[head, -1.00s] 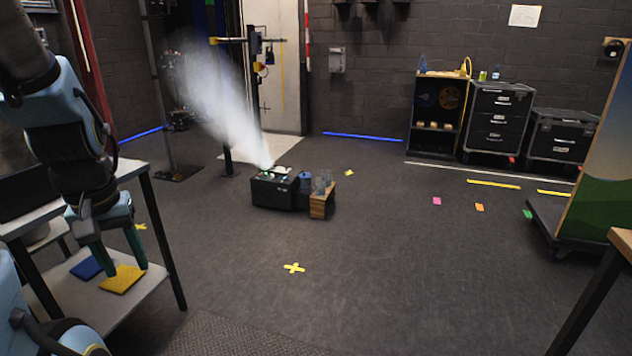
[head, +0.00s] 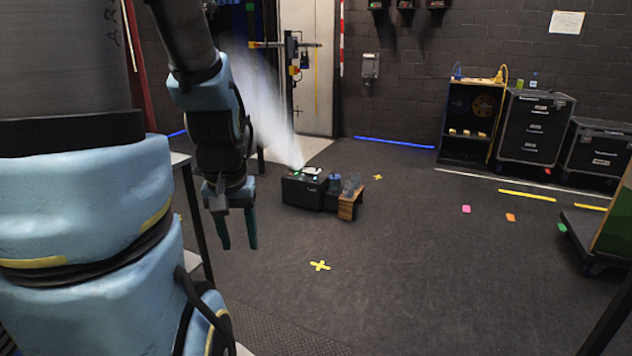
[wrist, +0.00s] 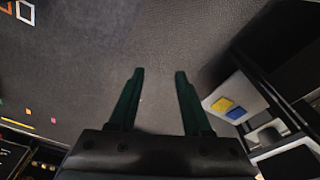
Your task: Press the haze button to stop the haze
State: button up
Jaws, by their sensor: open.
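A black haze machine (head: 304,188) stands on the floor in the middle of the head view, with a white plume of haze (head: 262,110) rising from its top up and to the left. Small lit green spots show on its top; I cannot tell which one is the haze button. My gripper (head: 236,246) is open and empty, pointing down in front of and left of the machine, well apart from it. In the wrist view my gripper's two dark green fingers (wrist: 158,75) are spread over bare floor. The machine is not recognizable in the wrist view.
A small wooden stand (head: 349,206) with clear glassware is right beside the machine. A table with a yellow pad (wrist: 222,105) and a blue pad (wrist: 236,112) shows in the wrist view. A yellow tape cross (head: 320,266) marks open floor. Black cases (head: 533,127) line the back wall.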

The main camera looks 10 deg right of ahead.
grip_shut()
dwell(1.5)
